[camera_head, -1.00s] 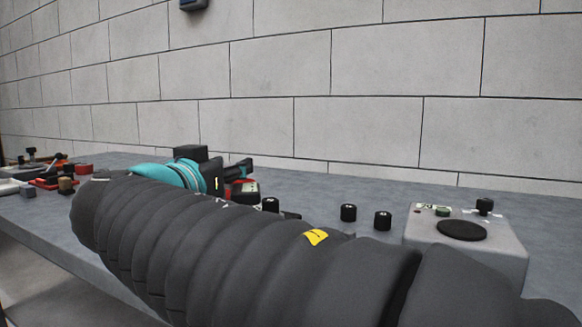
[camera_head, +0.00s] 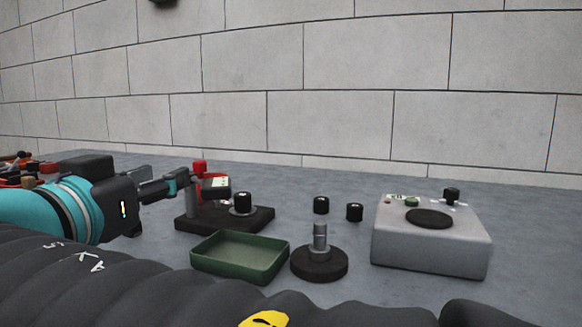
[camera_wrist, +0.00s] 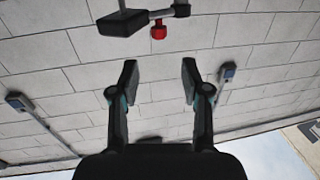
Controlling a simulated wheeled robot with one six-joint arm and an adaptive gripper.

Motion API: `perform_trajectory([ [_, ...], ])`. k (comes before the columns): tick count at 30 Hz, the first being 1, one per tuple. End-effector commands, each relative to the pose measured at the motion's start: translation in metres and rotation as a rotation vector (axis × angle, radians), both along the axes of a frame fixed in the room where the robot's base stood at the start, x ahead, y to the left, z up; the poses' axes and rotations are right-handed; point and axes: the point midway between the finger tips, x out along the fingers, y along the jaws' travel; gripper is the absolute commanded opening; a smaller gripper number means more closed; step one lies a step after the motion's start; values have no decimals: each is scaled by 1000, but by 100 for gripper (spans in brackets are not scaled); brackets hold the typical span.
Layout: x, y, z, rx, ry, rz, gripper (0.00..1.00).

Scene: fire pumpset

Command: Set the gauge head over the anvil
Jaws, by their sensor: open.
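The gauge stand has a dark base (camera_head: 225,219), an upright post and a red knob (camera_head: 200,166) on top. The gauge head (camera_head: 216,184), a dark box with a pale face, sits on the stand, up and left of a black cylinder (camera_head: 243,201). The cylinder rests on a pale round seat, seemingly the anvil (camera_head: 241,212). My gripper (camera_head: 178,183) is left of the post, close to it; contact cannot be told. In the wrist view my gripper (camera_wrist: 160,80) is open and empty, with the gauge head (camera_wrist: 122,22) and red knob (camera_wrist: 158,31) beyond its fingertips.
A green tray (camera_head: 240,270) and a dark round base with a metal peg (camera_head: 320,236) stand in front. A grey box (camera_head: 430,250) with a black disc stands right. A block wall closes the back.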

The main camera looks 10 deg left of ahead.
Motion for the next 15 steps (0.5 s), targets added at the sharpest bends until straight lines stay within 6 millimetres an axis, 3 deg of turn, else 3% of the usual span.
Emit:
perform_trajectory([
  [13, -11, 0, 0, 0, 0, -1, 47],
  [15, -11, 0, 1, 0, 0, 0, 29],
])
